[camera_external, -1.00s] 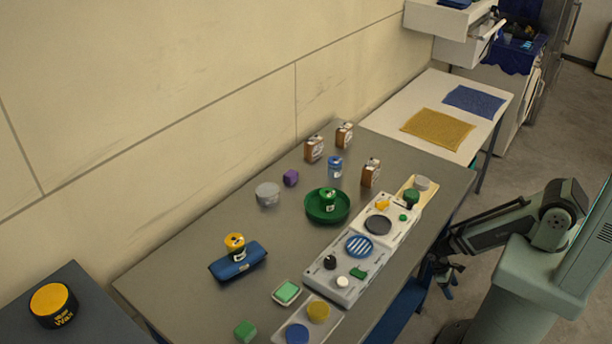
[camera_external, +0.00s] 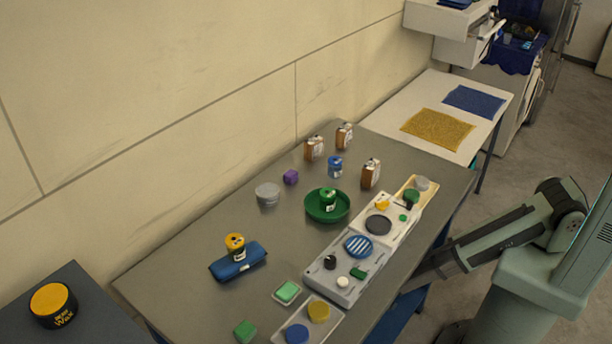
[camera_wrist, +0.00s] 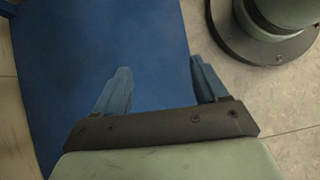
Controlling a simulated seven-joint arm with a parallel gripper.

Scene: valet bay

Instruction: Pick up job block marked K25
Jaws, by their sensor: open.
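Three brown blocks with pale marked faces stand upright on the grey table: a left one (camera_external: 314,149), a back one (camera_external: 344,136) and a front right one (camera_external: 371,174). The markings are too small to read, so I cannot tell which, if any, is K25. My gripper (camera_wrist: 160,82) is open and empty in the wrist view, its blue fingers apart over a blue surface (camera_wrist: 90,40). In the external view the gripper is hidden at the table's near right edge, low and well away from the blocks.
A blue can (camera_external: 335,167) and a green dish (camera_external: 341,212) holding a green tin stand near the blocks. A purple cube (camera_external: 291,177) and grey tub (camera_external: 267,194) sit left. Trays with lids and knobs (camera_external: 324,284) line the near edge, between my arm and the blocks.

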